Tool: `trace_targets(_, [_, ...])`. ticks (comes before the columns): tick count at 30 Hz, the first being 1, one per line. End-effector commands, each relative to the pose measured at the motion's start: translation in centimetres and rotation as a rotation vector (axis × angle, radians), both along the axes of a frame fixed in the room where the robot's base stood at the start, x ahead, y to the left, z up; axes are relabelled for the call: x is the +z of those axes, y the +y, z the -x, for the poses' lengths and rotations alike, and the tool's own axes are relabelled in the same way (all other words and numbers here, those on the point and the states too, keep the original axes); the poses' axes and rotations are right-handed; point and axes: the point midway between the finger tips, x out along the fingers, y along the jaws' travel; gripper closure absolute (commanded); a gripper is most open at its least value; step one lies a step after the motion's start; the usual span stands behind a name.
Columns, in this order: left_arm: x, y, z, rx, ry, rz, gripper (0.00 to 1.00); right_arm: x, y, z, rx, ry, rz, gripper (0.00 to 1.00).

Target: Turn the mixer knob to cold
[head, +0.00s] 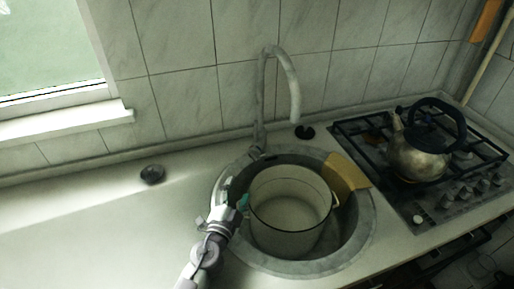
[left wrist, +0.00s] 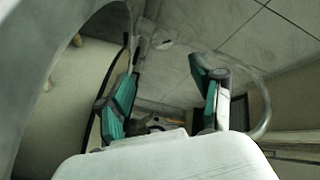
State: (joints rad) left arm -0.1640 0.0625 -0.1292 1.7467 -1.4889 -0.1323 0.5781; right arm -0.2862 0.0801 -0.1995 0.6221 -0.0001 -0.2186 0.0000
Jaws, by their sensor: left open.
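The grey mixer tap (head: 263,95) stands behind the sink, its spout arching up and over to the right. Its knob (head: 257,152) appears to be the small part low at the tap's base; its setting is too small to tell. My left gripper (head: 243,203) is at the left edge of the sink, beside the pot, in front of and below the tap base. In the left wrist view its two teal-padded fingers (left wrist: 162,97) are apart with nothing between them. A curved grey pipe (left wrist: 264,112), which looks like the spout, shows beyond the right finger. My right gripper is not in view.
A large cream pot (head: 290,205) with a dark rim sits in the round grey sink (head: 347,257). A yellowish cloth or board (head: 346,173) lies at the sink's right rim. A kettle (head: 418,158) stands on the hob (head: 425,203). The counter at left (head: 90,215) is mostly clear.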

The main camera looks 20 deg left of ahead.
Motion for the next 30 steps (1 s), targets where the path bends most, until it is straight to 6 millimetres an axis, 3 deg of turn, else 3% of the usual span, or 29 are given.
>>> trace_targets(3, [0.1,0.0,-0.7,0.000,-0.001,-0.001,0.33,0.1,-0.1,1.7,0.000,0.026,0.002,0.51])
trace_targets(7, [0.2,0.0,-2.7,0.000,-0.002,-0.001,0.33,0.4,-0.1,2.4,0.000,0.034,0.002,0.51])
trace_targets(21, [-0.1,-0.1,-11.9,-0.001,-0.002,-0.002,0.33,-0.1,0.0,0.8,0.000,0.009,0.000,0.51])
trace_targets(30, [0.0,-0.1,-13.8,0.001,-0.001,0.000,0.33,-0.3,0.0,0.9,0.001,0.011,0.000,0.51])
